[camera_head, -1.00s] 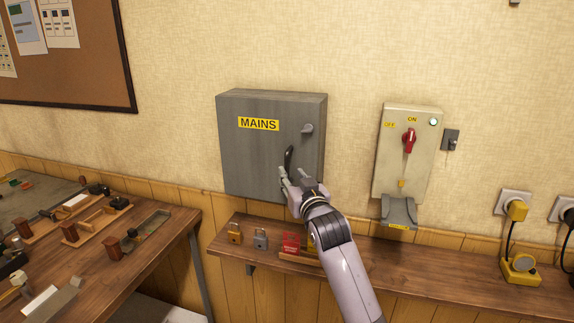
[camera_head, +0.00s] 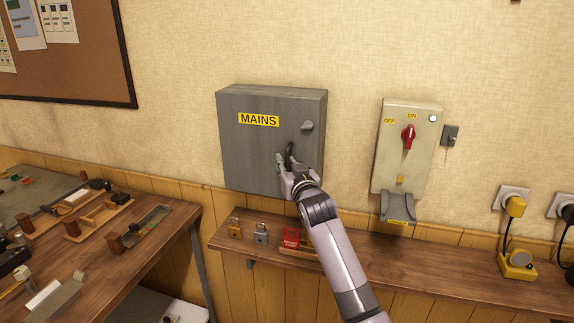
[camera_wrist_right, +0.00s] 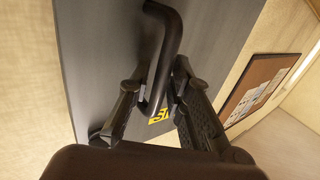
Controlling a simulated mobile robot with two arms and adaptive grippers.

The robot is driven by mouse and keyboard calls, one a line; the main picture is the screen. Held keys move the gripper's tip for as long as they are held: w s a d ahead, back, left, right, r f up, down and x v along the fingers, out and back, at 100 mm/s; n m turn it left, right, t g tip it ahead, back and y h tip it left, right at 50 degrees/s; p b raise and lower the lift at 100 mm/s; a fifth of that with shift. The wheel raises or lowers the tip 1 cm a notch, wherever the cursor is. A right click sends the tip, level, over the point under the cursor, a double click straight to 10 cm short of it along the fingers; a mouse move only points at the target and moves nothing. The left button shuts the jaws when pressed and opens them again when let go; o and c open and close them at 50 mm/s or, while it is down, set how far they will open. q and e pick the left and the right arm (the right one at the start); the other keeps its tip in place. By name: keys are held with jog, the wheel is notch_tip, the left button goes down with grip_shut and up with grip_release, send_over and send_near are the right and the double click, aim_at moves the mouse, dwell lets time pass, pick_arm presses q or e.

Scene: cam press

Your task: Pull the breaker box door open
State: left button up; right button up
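The breaker box (camera_head: 250,165) is a grey metal cabinet on the wall with a yellow MAINS label (camera_head: 259,120). Its door looks closed. A dark bar handle (camera_head: 290,152) is on the lower right of the door, and it also shows in the right wrist view (camera_wrist_right: 168,45). My right gripper (camera_head: 289,165) is at the handle, its fingers on either side of the bar. In the right wrist view the gripper (camera_wrist_right: 160,75) looks open, with the bar between the fingertips; contact is hard to judge. My left gripper is not in view.
A small grey knob (camera_head: 307,125) is on the door above the handle. A switch box (camera_head: 388,160) with a red rotary switch (camera_head: 408,137) hangs to the right. A wooden shelf (camera_head: 420,260) with several padlocks runs below. A cluttered workbench (camera_head: 160,250) stands at left.

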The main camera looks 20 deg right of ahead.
grip_shut()
jog(key=shift+s+a+f, duration=0.1)
dwell(0.6)
